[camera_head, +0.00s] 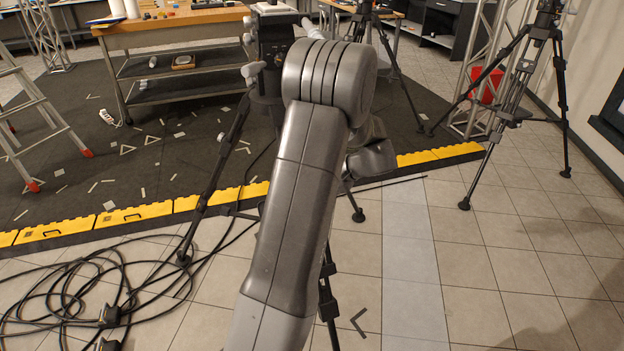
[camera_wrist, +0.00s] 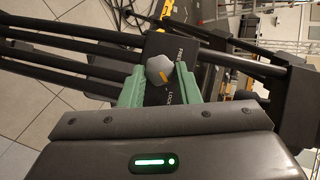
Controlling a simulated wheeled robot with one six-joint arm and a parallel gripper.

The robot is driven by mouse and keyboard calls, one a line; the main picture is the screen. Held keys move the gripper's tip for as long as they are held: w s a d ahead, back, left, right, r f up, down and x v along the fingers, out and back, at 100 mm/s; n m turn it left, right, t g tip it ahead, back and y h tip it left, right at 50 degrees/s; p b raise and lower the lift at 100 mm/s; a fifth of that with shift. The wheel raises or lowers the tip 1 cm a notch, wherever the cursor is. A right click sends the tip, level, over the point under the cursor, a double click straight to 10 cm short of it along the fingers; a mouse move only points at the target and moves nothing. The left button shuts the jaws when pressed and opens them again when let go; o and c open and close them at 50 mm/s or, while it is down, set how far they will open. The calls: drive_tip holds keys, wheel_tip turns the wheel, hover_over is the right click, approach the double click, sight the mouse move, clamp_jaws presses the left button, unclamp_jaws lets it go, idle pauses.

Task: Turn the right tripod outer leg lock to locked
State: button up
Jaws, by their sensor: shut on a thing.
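In the wrist view, a grey faceted knob (camera_wrist: 157,67) with a yellow mark sits on a dark plate (camera_wrist: 157,44) on a tripod leg. The plate carries the words FREE, on the upper right, and LOCK, below the knob. The yellow mark lies between the two words; I cannot tell its exact setting. The green fingers of my gripper (camera_wrist: 161,76) stand on both sides of the knob and are shut on it. In the head view, my arm hides the gripper and the knob; the tripod's left leg (camera_head: 213,180) shows beside the arm.
Black cables (camera_head: 95,290) lie coiled on the floor at left. A yellow-edged dark mat (camera_head: 140,215) lies behind. Another tripod (camera_head: 520,80) stands at right, a workbench (camera_head: 175,35) at back left and a ladder (camera_head: 45,110) far left. The tiled floor at front right is clear.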

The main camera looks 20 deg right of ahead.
drive_tip(key=o, duration=1)
drive_tip(key=shift+c, duration=0.2)
drive_tip(key=v, duration=1.3)
drive_tip(key=shift+s+d+r+p, duration=0.15)
drive_tip(key=shift+s+d+p, duration=0.1)
drive_tip(key=shift+p, duration=0.05)
drive_tip(key=x, duration=1.3)
drive_tip(key=shift+w+a+b, duration=0.25)
drive_tip(key=shift+a+b, duration=0.05)
